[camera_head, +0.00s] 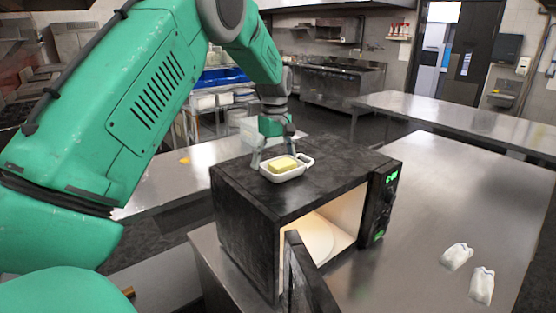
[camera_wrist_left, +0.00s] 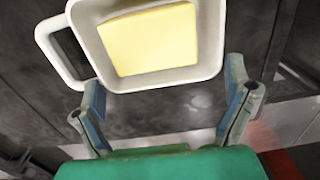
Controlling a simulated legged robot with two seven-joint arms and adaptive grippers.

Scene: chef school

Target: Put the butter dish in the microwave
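The butter dish (camera_head: 286,174), a small white dish with loop handles and a yellow block of butter, sits on or just above the top of the black microwave (camera_head: 246,238). My left gripper (camera_head: 273,151) is at the far side of the dish, pointing down, with fingers apart. In the left wrist view, the dish (camera_wrist_left: 120,78) lies at the fingertips, its near edge between the two spread fingers (camera_wrist_left: 163,98). Contact is unclear. My right gripper is not in view.
The microwave stands on a steel counter (camera_head: 440,200). Two crumpled white cloths (camera_head: 457,257) (camera_head: 482,285) lie on the counter at right. The counter between them and the microwave is clear. The open door juts out toward me.

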